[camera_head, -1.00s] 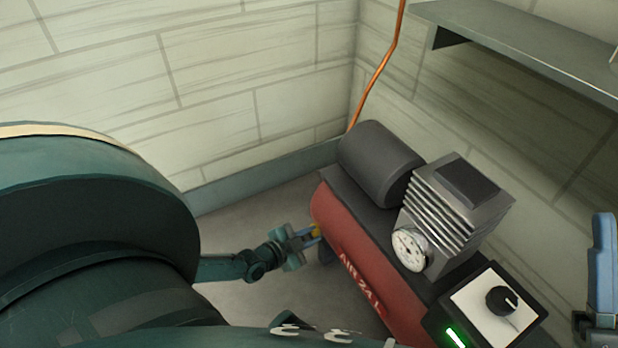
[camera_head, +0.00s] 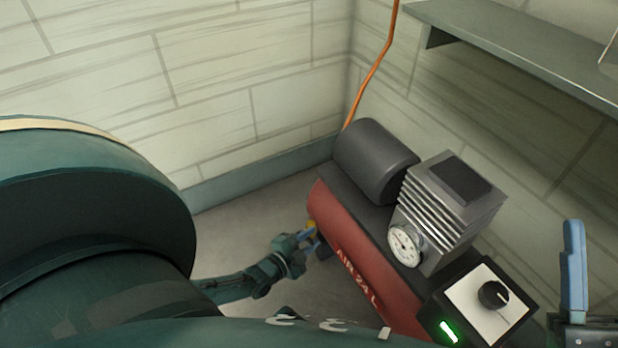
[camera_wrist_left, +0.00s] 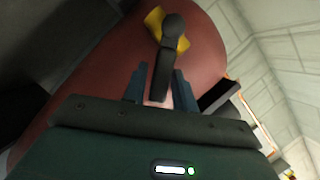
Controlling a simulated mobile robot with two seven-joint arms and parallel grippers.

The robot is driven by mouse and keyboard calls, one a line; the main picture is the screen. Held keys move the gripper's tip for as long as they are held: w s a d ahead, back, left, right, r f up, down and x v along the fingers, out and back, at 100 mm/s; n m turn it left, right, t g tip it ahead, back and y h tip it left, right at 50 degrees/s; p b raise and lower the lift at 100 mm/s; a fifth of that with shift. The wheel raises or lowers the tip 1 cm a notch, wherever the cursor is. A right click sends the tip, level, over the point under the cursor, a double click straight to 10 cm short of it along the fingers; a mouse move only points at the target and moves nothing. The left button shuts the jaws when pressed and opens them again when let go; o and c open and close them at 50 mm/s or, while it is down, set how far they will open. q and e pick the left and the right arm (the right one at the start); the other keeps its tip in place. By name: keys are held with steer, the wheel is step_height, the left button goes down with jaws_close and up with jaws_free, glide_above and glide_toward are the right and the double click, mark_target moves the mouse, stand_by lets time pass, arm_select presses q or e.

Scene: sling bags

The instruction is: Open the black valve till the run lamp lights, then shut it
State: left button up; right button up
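The black valve (camera_wrist_left: 165,60) is a lever on a yellow body at the rounded end of the red tank (camera_wrist_left: 205,45). In the head view only the yellow part (camera_head: 311,225) shows clearly. My left gripper (camera_head: 310,238) is at that tank end. In the left wrist view its two blue fingers (camera_wrist_left: 160,82) stand on either side of the lever, with a narrow gap showing; firm contact cannot be made out. The run lamp (camera_head: 448,331) glows green on the control box (camera_head: 478,308). My right gripper (camera_head: 574,268) points up at the right edge, holding nothing visible.
The compressor carries a dark motor (camera_head: 375,160), a finned pump head (camera_head: 450,210) and a white dial gauge (camera_head: 404,243). The box has a black knob (camera_head: 493,295). A grey shelf (camera_head: 520,50) juts from the wall. Floor left of the tank is clear.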

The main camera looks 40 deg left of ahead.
arm_select(q)
steer(key=shift+o, duration=1.2)
steer(key=shift+s+r, duration=0.1)
steer(key=p+v, duration=0.5)
steer(key=v, duration=0.8)
steer(key=shift+p, duration=0.3)
arm_select(e)
step_height(320, 180, down, 6)
steer(key=s+m+g+h, duration=0.1)
steer(key=m+g+h, duration=0.1)
steer(key=m+h, duration=0.3)
steer(key=shift+a+f+h, duration=0.15)
steer(key=shift+a+h, duration=0.15)
